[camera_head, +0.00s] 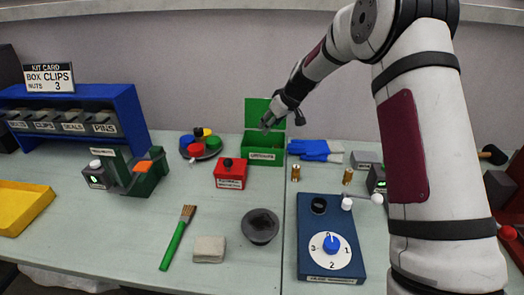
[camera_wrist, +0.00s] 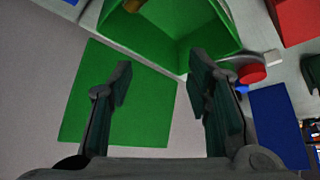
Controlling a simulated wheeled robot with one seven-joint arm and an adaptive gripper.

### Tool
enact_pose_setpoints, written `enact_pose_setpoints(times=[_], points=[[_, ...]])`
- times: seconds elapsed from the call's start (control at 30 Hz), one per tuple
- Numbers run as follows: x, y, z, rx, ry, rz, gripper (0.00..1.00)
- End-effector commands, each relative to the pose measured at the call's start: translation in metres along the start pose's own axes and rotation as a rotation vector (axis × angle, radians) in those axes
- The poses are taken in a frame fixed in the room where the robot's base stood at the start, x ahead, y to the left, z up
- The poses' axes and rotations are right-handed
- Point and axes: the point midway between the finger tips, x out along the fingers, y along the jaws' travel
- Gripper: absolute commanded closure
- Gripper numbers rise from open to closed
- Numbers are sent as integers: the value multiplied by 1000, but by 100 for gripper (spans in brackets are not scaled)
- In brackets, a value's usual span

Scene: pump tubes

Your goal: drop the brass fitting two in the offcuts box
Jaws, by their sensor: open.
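The green offcuts box (camera_head: 264,157) stands near the back of the bench with its green lid (camera_head: 259,108) raised. My gripper (camera_head: 268,122) is open above the box, in front of the lid. In the wrist view the open fingers (camera_wrist: 162,85) have nothing between them, with the lid (camera_wrist: 112,95) behind and the box (camera_wrist: 185,30) beyond. A small brass-coloured piece (camera_wrist: 133,5) shows inside the box at the picture's top edge, partly cut off. Two brass fittings (camera_head: 296,173) (camera_head: 347,176) stand upright on the bench right of the box. I cannot tell which is fitting two.
A red box (camera_head: 230,174) stands in front of the offcuts box, and a dish of coloured caps (camera_head: 201,147) is left of it. Blue gloves (camera_head: 314,150) lie to its right. A blue dial unit (camera_head: 331,240) and a dark round pot (camera_head: 260,227) are nearer.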

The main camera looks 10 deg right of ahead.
Motion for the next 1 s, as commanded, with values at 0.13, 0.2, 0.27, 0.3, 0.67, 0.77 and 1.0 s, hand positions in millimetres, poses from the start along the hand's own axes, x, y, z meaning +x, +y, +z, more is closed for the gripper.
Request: enact_pose_setpoints(times=[0.13,0.2,0.27,0.3,0.67,0.77,1.0], points=[[-34,1,-1,-1,3,3,55],[-48,0,-1,-1,3,3,55],[-59,1,-1,-1,3,3,55],[-66,1,-1,-1,3,3,55],[-96,0,0,-1,1,1,55],[-96,0,0,-1,1,1,55],[-113,-13,1,2,-10,5,55]])
